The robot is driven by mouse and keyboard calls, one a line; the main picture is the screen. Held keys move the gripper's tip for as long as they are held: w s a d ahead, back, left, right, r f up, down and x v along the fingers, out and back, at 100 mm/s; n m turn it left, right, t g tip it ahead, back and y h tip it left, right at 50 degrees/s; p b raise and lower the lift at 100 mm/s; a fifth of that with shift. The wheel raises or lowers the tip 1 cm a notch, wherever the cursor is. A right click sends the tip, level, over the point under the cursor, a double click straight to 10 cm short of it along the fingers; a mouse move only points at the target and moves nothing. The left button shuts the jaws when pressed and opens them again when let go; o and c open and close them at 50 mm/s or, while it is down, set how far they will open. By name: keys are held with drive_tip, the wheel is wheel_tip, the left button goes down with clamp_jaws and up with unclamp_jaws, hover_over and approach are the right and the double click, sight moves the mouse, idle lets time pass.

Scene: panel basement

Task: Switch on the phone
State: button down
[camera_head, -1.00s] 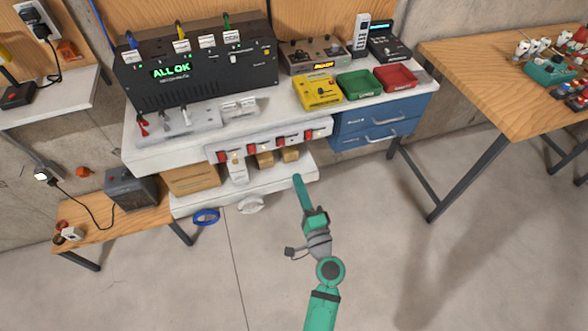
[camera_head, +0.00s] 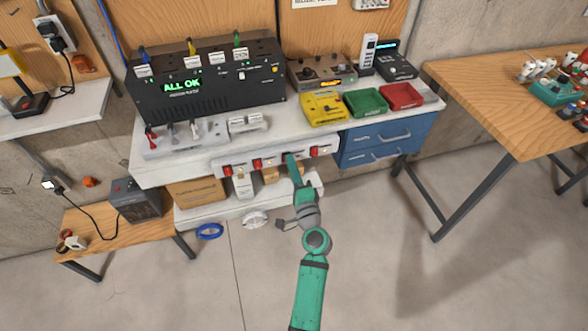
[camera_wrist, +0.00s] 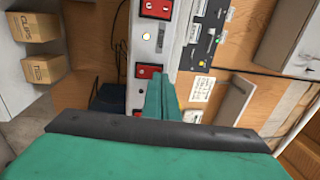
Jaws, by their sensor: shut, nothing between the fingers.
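My gripper (camera_head: 293,163) is shut and empty, with its green fingertips in front of the white power strip (camera_head: 235,166) along the workbench's front edge. The strip carries several red switches, one of them at the left end (camera_head: 227,169). In the wrist view, the closed fingers (camera_wrist: 160,84) lie beside or over a red switch (camera_wrist: 148,71); contact is unclear. Another red switch (camera_wrist: 157,8) shows above it. A black device (camera_head: 396,68) with a lit blue screen and a white, keyed upright device (camera_head: 369,50) stand at the back right.
A black console (camera_head: 200,98) reads "ALL OK". Yellow box (camera_head: 323,109), green tray (camera_head: 365,115) and red tray (camera_head: 402,108) stand on the bench. Blue drawers (camera_head: 360,150) hang at right. Cardboard boxes (camera_head: 197,191) sit on the lower shelf. Floor in front is open.

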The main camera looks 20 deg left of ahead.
drive_tip(key=shift+a, duration=0.1)
drive_tip(key=shift+w+r, duration=0.1)
drive_tip(key=shift+w, duration=0.15)
drive_tip(key=shift+s, duration=0.25)
drive_tip(key=s+d+r, duration=0.2)
drive_tip(key=s+d, duration=0.5)
drive_tip(key=s, duration=0.4)
drive_tip(key=shift+d, duration=0.3)
drive_tip(key=shift+f, duration=0.1)
